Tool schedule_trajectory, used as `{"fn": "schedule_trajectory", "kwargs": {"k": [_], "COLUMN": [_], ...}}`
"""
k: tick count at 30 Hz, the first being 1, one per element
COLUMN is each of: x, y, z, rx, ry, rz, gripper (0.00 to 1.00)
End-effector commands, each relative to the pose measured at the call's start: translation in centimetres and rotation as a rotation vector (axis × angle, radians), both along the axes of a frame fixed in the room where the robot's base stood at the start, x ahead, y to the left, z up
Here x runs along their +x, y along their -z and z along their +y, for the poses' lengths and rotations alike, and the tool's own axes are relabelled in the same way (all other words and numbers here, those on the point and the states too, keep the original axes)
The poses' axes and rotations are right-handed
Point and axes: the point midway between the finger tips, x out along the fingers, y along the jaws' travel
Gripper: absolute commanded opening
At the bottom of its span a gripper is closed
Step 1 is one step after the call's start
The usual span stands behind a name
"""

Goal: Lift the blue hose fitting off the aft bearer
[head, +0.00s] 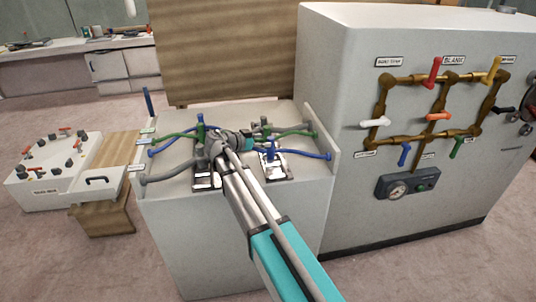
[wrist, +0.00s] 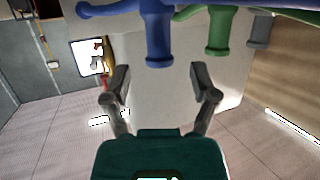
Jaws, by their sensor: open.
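In the wrist view a blue hose fitting (wrist: 157,40) shows at the top, with its blue hose running to the left. My gripper (wrist: 162,82) is open and empty. The fitting lies just beyond the fingertips, roughly between them, and does not appear to be touched. In the head view my wrist covers the middle of the grey bench top (head: 180,185). A blue fitting (head: 270,146) stands on the metal bearer at the right (head: 274,166), with its hose running right. Another blue hose (head: 172,143) runs at the left. I cannot tell which bearer is the aft one.
In the wrist view a green fitting (wrist: 218,35) and a grey fitting (wrist: 260,30) sit close beside the blue one. In the head view green hoses (head: 292,131) and a grey hose (head: 168,176) crowd the bench. A tall valve cabinet (head: 345,90) stands at the right.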

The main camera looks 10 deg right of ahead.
Motion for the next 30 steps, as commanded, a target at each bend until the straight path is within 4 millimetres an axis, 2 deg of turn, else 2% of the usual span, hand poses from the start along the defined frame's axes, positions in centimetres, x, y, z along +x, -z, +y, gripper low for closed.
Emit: {"fn": "schedule_trajectory", "kwargs": {"k": [4,10,28,29,30], "x": [0.6,1.3,1.3,1.3,1.3], "y": [1.0,1.3,1.3,1.3,1.3], "z": [-1.7,-3.2,-3.5,-3.5,-3.5], "rx": [0.0,0.0,0.0,0.0,0.0], "ry": [0.002,0.001,0.001,0.001,0.001], "rz": [0.0,-0.001,-0.001,-0.001,-0.001], "gripper": [0.76,0.76,0.76,0.74,0.67]}}
